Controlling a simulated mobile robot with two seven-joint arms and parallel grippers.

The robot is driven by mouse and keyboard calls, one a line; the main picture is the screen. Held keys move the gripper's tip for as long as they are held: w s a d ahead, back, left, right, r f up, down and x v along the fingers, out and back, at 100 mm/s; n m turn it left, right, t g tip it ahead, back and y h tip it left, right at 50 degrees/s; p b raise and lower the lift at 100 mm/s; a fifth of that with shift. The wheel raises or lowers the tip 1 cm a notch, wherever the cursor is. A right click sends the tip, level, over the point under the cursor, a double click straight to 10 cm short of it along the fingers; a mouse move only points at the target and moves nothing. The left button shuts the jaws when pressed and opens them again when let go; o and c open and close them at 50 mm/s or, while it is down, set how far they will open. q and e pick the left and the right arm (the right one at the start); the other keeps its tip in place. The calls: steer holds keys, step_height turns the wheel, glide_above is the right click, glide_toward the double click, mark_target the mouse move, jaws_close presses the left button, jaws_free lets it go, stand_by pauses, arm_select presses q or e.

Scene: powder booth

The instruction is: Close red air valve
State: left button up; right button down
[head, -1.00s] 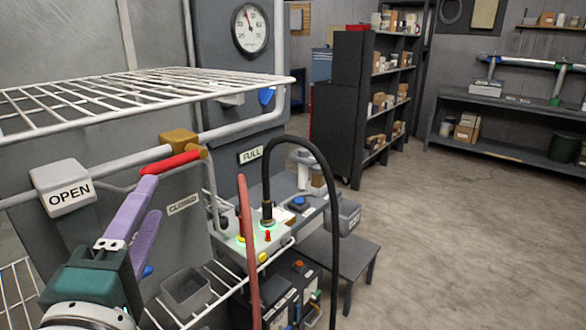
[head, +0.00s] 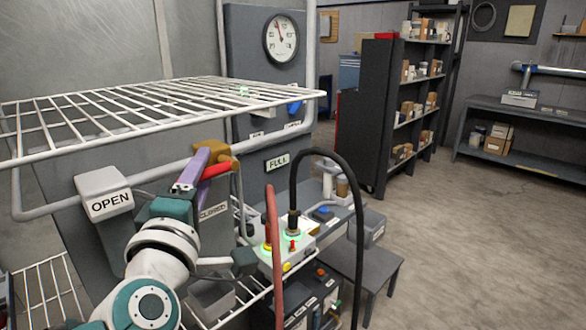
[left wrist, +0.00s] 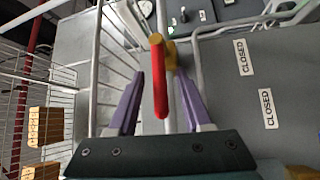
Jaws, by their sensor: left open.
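The red air valve handle (head: 216,170) sits on a brass valve body (head: 214,150) on the grey pipe, below the white wire shelf. In the left wrist view the red handle (left wrist: 159,80) points toward my gripper and lies between its purple fingers. My left gripper (head: 197,165) is open around the handle, with a gap visible on each side. The OPEN label (head: 110,203) is on a grey block to the left. A CLOSED label (head: 213,211) is on the panel below the handle, partly hidden by my arm. My right gripper is not in view.
The white wire shelf (head: 160,108) hangs close above my left gripper. A dark hose (head: 357,230) and a reddish hose (head: 276,250) rise at the right, by a control box with lit buttons. A gauge (head: 281,38) is on the back column. The floor at the right is clear.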

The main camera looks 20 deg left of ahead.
arm_select(q)
jaws_close()
stand_by(1.3)
